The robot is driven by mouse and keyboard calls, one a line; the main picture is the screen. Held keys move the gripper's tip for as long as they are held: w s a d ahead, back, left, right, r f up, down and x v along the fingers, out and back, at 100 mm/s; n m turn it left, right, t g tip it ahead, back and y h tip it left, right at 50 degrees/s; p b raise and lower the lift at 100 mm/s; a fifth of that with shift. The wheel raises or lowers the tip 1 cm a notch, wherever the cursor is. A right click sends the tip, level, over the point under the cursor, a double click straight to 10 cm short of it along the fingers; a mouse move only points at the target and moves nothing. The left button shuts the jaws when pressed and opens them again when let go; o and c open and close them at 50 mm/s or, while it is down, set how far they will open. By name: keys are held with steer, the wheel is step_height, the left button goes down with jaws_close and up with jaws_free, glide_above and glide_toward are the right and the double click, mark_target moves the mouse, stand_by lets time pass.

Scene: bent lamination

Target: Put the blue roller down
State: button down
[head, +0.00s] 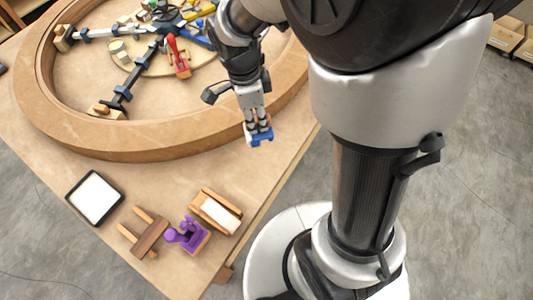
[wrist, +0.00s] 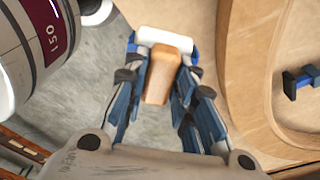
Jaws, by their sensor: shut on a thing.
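The blue roller (head: 262,138) is in my gripper (head: 257,124), near the table's right edge and just outside the big wooden ring. In the wrist view, the fingers of my gripper (wrist: 158,82) stand on both sides of a wooden handle. A white cylinder lies crosswise at the handle's far end, with blue parts beside it; together they look like the blue roller (wrist: 162,74). I cannot tell how high the roller is above the table (head: 160,173).
A black-framed white tray (head: 95,197), a wooden piece with pegs (head: 147,235), a purple tool (head: 188,236) and a wooden holder with a white roll (head: 217,212) occupy the near corner. The wooden ring (head: 130,146) surrounds clamps and a red tool (head: 178,57). Bare tabletop lies between ring and tools.

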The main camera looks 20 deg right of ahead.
steer(key=shift+a+f+b, duration=0.15)
steer(key=shift+f+b, duration=2.9)
steer(key=shift+f, duration=6.75)
steer(key=shift+s, duration=0.1)
